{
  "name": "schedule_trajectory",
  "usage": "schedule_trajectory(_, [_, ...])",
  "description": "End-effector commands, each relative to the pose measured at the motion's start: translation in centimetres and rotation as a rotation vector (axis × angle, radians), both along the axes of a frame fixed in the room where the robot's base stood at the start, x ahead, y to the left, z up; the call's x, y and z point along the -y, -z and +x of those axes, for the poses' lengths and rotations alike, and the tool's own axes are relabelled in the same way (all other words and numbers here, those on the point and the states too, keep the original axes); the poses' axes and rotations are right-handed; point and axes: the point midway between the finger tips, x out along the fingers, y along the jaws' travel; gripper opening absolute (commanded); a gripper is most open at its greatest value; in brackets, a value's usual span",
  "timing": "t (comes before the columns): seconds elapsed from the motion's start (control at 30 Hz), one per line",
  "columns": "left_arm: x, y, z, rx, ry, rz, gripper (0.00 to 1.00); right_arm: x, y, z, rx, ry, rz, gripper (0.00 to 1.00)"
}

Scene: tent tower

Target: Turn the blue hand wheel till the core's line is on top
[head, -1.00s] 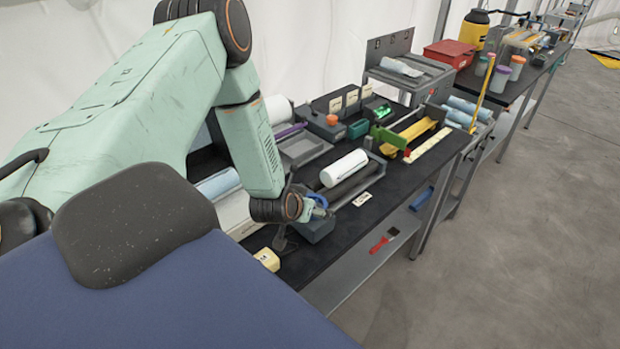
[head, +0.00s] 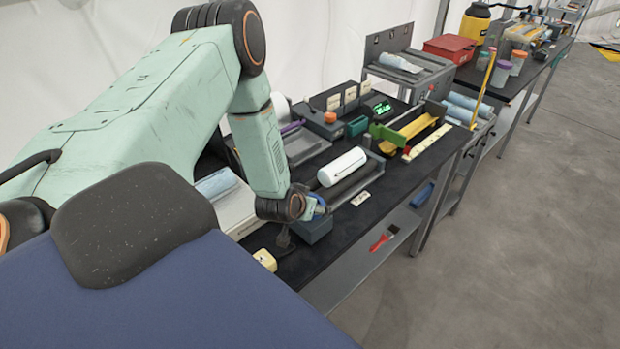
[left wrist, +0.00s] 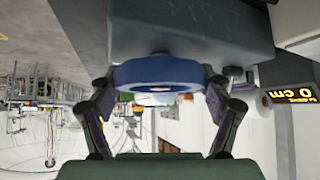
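The blue hand wheel (left wrist: 158,72) fills the middle of the left wrist view, mounted on a grey housing. In the head view only a bit of the wheel (head: 319,204) shows beside my left wrist. My left gripper (left wrist: 160,92) has one finger on each side of the wheel's rim, and both appear to touch it. The white core (head: 342,167) lies level in the grey machine just beyond the wheel. A thin dark line seems to run along its near side, not clearly on top. My right gripper is not in view.
A green and yellow device (head: 400,130) stands farther along. The floor at right is clear.

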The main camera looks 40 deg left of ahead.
Motion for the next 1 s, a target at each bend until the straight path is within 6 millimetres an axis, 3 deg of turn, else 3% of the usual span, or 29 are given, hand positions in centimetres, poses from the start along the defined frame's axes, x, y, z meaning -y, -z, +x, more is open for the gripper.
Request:
schedule_trajectory(0.2, [0.09, 0.19, -0.31, -0.008, -0.002, -0.005, 0.47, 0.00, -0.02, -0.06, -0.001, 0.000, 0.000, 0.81])
schedule_trajectory(1.0, [0.24, 0.38, -0.58, -0.016, -0.004, -0.007, 0.47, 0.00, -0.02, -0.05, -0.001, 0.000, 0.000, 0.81])
